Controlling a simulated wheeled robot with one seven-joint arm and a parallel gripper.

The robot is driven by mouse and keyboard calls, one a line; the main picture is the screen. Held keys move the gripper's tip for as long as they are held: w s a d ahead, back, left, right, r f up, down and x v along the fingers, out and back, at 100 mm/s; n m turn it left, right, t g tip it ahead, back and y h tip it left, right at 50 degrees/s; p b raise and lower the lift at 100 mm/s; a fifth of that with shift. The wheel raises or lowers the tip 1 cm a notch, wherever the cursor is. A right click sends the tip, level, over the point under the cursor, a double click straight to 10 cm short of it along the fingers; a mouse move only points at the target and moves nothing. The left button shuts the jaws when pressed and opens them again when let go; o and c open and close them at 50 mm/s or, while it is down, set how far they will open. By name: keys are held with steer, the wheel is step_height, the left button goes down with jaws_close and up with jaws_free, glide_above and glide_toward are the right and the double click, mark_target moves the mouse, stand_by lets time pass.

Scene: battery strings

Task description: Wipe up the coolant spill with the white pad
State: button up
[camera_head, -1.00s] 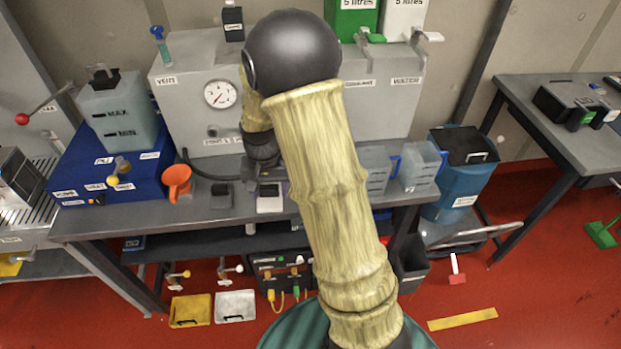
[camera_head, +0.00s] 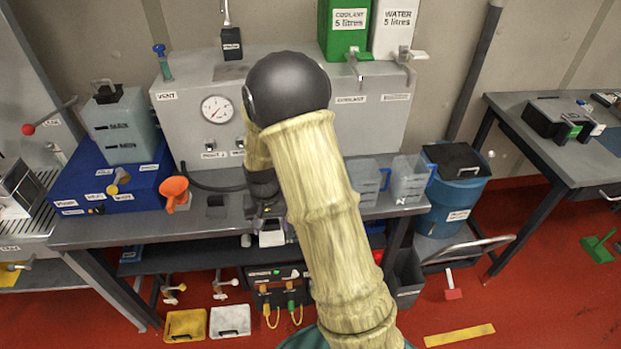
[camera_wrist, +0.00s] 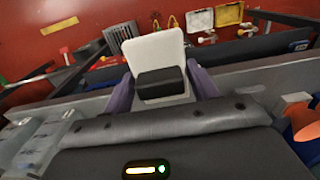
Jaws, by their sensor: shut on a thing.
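The white pad (camera_wrist: 156,50) has a black block-shaped grip (camera_wrist: 161,84) on it. My gripper (camera_wrist: 162,90) is shut on this black grip, with a purple finger on each side. In the head view the white pad (camera_head: 271,238) shows under my gripper (camera_head: 266,214), at the front edge of the grey bench (camera_head: 120,232). It looks raised off the bench top. My arm hides part of the bench behind it. I cannot make out the coolant spill in either view.
Clear jugs (camera_head: 408,178) stand to the right. A grey tank with a gauge (camera_head: 216,108) backs the bench. A blue bin (camera_head: 453,198) stands beyond its right end.

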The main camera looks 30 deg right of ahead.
step_height(320, 180, down, 15)
steer(key=n, duration=0.3)
steer(key=shift+r+n, duration=0.2)
steer(key=shift+n, duration=0.1)
steer(key=shift+a, duration=0.1)
